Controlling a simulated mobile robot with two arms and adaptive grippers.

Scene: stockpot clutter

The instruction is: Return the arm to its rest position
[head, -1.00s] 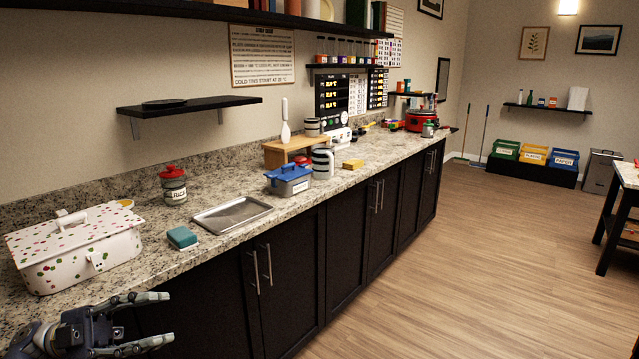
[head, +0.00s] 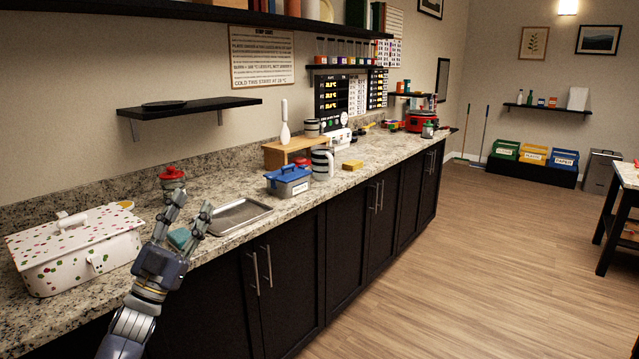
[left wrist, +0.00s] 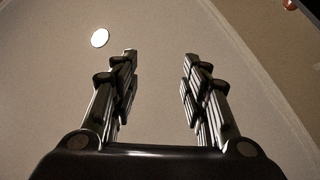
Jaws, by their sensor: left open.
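My left gripper (head: 190,215) is in the lower left of the head view, in front of the counter edge. Its fingers point up and are spread apart with nothing between them. In the left wrist view the two fingers (left wrist: 158,75) stand open and empty against a plain beige surface with a pale round spot (left wrist: 100,38). In the head view the gripper partly covers the teal sponge (head: 179,237) and the red-lidded jar (head: 172,180) behind it. My right gripper is not in view.
A white speckled lidded box (head: 75,250) stands on the granite counter (head: 215,185), left of the gripper. A metal tray (head: 238,216) lies just right of it, with a blue-lidded container (head: 288,181) farther along. A black wall shelf (head: 190,107) hangs above. The wooden floor (head: 430,280) at right is clear.

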